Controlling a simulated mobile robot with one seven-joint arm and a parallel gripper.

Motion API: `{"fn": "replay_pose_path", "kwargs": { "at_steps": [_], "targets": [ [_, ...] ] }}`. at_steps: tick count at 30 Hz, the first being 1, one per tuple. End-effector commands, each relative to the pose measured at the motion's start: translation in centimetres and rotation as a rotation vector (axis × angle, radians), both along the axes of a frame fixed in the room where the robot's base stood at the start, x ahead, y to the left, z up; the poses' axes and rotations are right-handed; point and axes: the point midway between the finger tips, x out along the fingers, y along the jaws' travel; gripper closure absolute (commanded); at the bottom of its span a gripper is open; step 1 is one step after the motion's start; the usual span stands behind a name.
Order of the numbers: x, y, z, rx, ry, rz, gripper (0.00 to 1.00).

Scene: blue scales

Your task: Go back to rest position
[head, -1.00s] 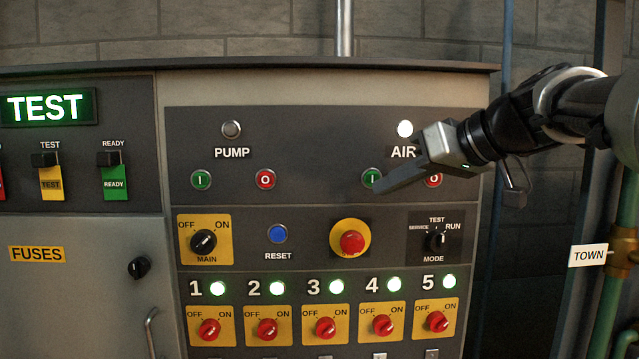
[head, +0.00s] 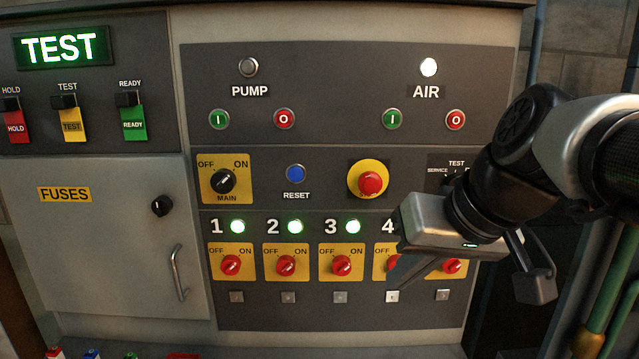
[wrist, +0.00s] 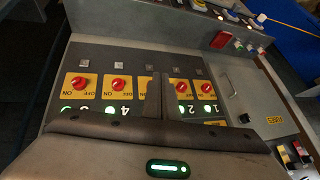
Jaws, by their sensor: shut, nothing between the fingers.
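My gripper (head: 402,276) is at the right of the head view, in front of the grey control panel (head: 270,318). It is shut and empty, its fingers pointing down and left. It covers the 5 label, part of the number 4 switch (head: 381,263) and part of the mode switch plate (head: 437,163). In the wrist view, the shut fingers (wrist: 157,85) stand in front of the row of red switches (wrist: 117,86), which appears upside down. Whether the fingers touch the panel cannot be told.
The AIR lamp (head: 428,67) is lit; the PUMP lamp (head: 248,67) is dark. The red stop button (head: 370,182) is left of my wrist. A fuse cabinet door (head: 110,260) with a handle (head: 178,275) is at left. Green pipes (head: 603,290) stand at far right.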

Motion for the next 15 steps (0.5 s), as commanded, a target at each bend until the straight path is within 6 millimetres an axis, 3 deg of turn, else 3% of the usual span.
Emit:
{"fn": "replay_pose_path", "kwargs": {
  "at_steps": [3,9,10,11,15],
  "targets": [
    [-3.5,-0.5,-3.8,-0.081,0.038,-0.055,1.0],
    [-8.0,-2.4,-9.2,-0.216,0.055,-0.146,1.0],
    [-8.4,-2.7,-9.4,-0.232,0.054,-0.158,1.0],
    [-8.0,-2.6,-7.3,-0.225,0.054,-0.158,1.0],
    [-8.0,-2.7,-4.2,-0.222,0.057,-0.158,1.0]
  ]
}}
